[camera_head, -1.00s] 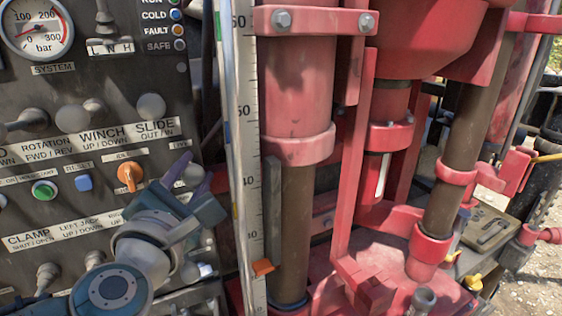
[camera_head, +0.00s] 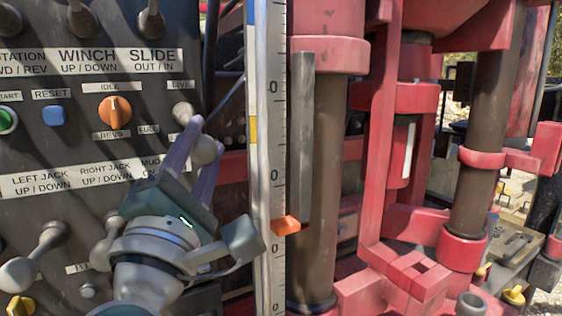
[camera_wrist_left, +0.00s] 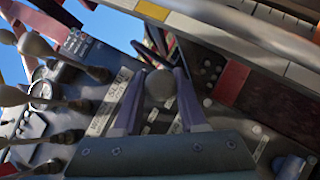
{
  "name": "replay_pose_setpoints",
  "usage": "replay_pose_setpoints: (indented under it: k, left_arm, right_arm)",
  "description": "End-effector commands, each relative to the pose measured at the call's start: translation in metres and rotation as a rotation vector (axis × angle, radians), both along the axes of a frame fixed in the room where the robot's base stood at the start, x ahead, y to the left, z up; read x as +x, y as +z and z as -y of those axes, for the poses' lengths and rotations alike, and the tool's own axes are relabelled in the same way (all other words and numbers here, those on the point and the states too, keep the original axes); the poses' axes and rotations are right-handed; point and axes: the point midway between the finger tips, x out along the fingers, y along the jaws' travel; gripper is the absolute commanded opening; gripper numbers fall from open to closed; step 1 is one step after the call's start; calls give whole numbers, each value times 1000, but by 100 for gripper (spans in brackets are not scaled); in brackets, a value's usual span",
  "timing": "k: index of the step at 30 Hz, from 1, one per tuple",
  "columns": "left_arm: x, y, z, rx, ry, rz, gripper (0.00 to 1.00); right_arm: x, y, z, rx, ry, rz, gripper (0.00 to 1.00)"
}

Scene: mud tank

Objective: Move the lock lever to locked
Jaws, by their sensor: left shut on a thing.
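The lever with a pale grey ball knob (camera_head: 205,150) is on the dark control panel, close to a small label reading "LIVE". Its ball also shows in the left wrist view (camera_wrist_left: 158,86). My left gripper (camera_head: 198,140) has its two purple fingers on either side of this ball and is shut on it. In the left wrist view the fingers (camera_wrist_left: 157,90) flank the ball. A label for the locked position is not readable; the gripper covers part of the panel there. My right gripper is not in view.
An orange selector (camera_head: 115,110) and a blue reset button (camera_head: 53,115) sit left of the lever. Other ball levers (camera_head: 45,245) stand at lower left. A vertical scale (camera_head: 268,130) with an orange pointer (camera_head: 286,225) and red machinery stand close on the right.

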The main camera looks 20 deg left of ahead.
Motion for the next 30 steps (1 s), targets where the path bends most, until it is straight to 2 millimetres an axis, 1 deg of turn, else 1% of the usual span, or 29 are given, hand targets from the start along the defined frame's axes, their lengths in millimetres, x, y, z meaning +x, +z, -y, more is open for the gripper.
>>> replay_pose_setpoints:
  k: [1, 7, 23, 24, 30]
  left_arm:
    - [1, -8, -1, -6, 2, -6, 0]
    - [2, -13, -3, -8, 1, -8, 0]
    - [3, -16, -3, -9, -1, -14, 0]
    - [3, -16, -3, -9, -1, -14, 45]
    - [3, -14, -3, -6, 0, -10, 67]
  right_arm:
    - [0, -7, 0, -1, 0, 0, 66]
    - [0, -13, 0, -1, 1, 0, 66]
    - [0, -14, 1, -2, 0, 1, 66]
    - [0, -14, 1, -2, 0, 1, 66]
    - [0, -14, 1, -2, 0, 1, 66]
